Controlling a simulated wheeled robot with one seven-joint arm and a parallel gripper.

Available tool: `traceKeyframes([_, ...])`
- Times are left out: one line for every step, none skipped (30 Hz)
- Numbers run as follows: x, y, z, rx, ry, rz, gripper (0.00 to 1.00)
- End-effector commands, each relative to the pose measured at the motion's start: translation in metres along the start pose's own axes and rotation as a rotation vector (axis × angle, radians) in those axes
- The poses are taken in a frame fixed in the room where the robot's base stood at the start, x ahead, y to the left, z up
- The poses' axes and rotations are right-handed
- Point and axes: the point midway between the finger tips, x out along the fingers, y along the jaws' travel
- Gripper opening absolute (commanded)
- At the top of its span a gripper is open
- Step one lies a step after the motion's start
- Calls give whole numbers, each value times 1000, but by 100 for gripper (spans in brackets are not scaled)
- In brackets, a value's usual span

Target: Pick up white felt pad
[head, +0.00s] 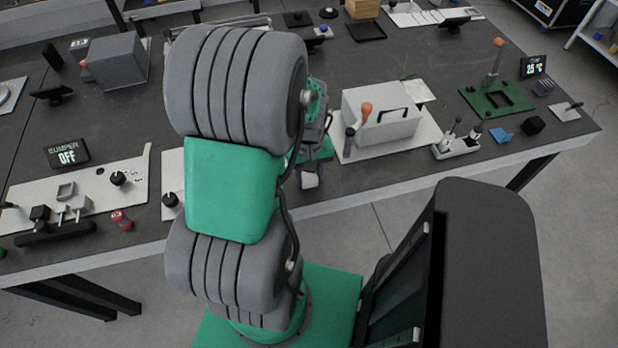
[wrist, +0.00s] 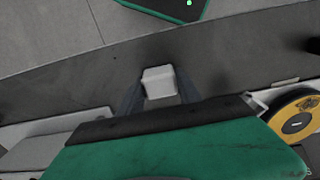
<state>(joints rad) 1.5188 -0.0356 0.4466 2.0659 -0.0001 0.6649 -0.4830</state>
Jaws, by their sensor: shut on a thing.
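The white felt pad (wrist: 158,78) shows as a small pale block in the middle of the wrist view. My gripper (wrist: 159,92) is shut on it, with one dark finger on each side. In the head view a small pale piece (head: 309,181), which looks like the pad, shows at the end of my arm near the table's front edge. My own arm covers much of the gripper there. I cannot tell whether the pad touches the table.
A grey box with an orange-knobbed lever (head: 381,114) stands right of my gripper on the dark table (head: 420,75). A white panel with knobs (head: 92,186) lies at the left. A yellow-rimmed disc (wrist: 296,122) shows at the right of the wrist view.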

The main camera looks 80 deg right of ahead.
Motion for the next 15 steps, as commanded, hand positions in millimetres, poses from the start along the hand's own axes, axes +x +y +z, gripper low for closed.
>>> traceKeyframes([0, 0, 0, 0, 0, 0, 30])
traceKeyframes([0, 0, 0, 0, 0, 0, 28])
traceKeyframes([0, 0, 0, 0, 0, 0, 25])
traceKeyframes([0, 0, 0, 0, 0, 0, 22])
traceKeyframes([0, 0, 0, 0, 0, 0, 20])
traceKeyframes([0, 0, 0, 0, 0, 0, 16])
traceKeyframes([0, 0, 0, 0, 0, 0, 14])
traceKeyframes([0, 0, 0, 0, 0, 0, 12])
traceKeyframes([0, 0, 0, 0, 0, 0, 8])
traceKeyframes([0, 0, 0, 0, 0, 0, 6])
traceKeyframes([0, 0, 0, 0, 0, 0, 3])
traceKeyframes([0, 0, 0, 0, 0, 0, 1])
traceKeyframes([0, 0, 0, 0, 0, 0, 1])
traceKeyframes([0, 0, 0, 0, 0, 0, 1])
traceKeyframes([0, 0, 0, 0, 0, 0, 1])
